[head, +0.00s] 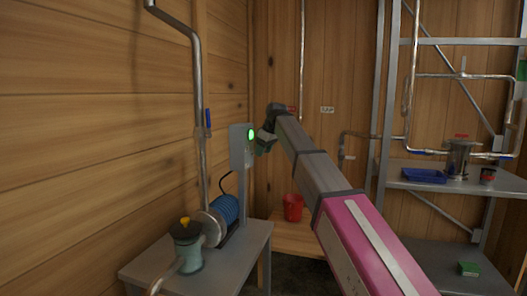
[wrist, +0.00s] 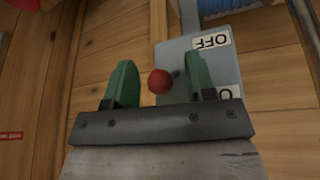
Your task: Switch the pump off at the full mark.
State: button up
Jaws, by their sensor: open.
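A grey switch box (head: 238,150) with a lit green lamp (head: 251,134) stands on a post beside the blue pump (head: 228,208). My gripper (head: 264,141) is just right of the box. In the wrist view, the red knob (wrist: 159,82) of the switch lever lies between the two green fingers of my open gripper (wrist: 159,70), with no clear contact. An "OFF" label (wrist: 211,41) sits on the box plate (wrist: 174,56). A second label (wrist: 229,93) is partly hidden by the right finger. I cannot make out a full mark.
A teal canister with a yellow top (head: 187,240) and the pump stand on a grey bench (head: 150,268). A red bucket (head: 293,207) is behind my arm. A grey rack (head: 400,180) at right holds a blue tray (head: 424,176) and a metal vessel (head: 459,158).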

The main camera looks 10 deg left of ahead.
grip_shut()
